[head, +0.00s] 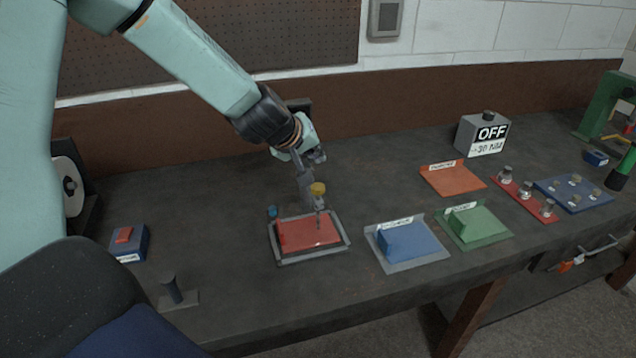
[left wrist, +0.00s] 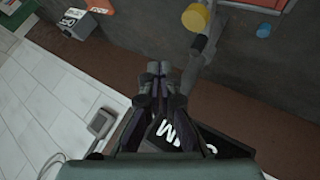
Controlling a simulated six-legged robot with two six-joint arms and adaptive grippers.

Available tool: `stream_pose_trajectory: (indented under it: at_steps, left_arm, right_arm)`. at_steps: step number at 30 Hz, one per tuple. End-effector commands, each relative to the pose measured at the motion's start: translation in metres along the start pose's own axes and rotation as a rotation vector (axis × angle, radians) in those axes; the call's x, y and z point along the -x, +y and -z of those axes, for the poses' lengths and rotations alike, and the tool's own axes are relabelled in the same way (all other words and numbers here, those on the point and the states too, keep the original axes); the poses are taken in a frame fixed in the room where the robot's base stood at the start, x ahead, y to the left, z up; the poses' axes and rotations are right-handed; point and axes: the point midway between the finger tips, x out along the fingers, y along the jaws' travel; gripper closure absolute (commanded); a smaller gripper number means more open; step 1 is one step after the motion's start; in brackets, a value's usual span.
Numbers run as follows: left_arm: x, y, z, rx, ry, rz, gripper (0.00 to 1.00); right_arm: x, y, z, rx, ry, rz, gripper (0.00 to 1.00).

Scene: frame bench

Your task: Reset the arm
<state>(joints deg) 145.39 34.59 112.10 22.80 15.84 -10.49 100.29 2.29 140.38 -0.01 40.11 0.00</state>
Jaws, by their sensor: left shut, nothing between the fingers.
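My left arm reaches in from the upper left in the head view. Its left gripper (head: 316,156) is over the back part of the bench, behind the red plate, and holds nothing. In the left wrist view the fingertips (left wrist: 159,68) are together, with a dark bench and brown wall strip beyond them. A grey post with a yellow knob (head: 318,188) stands between the gripper and the red plate (head: 308,233) in its grey frame. The yellow knob (left wrist: 196,18) also shows in the left wrist view, apart from the fingers. My right gripper is not in view.
Blue (head: 405,242), green (head: 473,224) and orange (head: 452,178) plates lie to the right. A grey box reading OFF (head: 483,135) stands behind them. A blue block with a red top (head: 128,243) and a dark peg (head: 172,288) are at left.

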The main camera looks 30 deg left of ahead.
Motion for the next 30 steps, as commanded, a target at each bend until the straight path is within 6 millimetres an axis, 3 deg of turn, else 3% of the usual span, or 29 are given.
stream_pose_trajectory:
  at_steps: [17,20,23,30]
  left_arm:
    - [-0.001,0.000,-0.001,-0.001,0.000,0.000,1.00]
    - [-0.004,-0.006,-0.011,-0.019,-0.014,0.016,1.00]
    - [-0.013,-0.023,-0.046,-0.080,-0.058,0.065,1.00]
    - [-0.022,-0.099,-0.182,-0.321,-0.247,0.217,1.00]
  right_arm:
    - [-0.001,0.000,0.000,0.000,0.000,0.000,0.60]
    - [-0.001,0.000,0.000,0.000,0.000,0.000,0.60]
    - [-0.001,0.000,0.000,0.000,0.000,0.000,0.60]
    - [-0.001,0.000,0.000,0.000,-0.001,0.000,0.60]
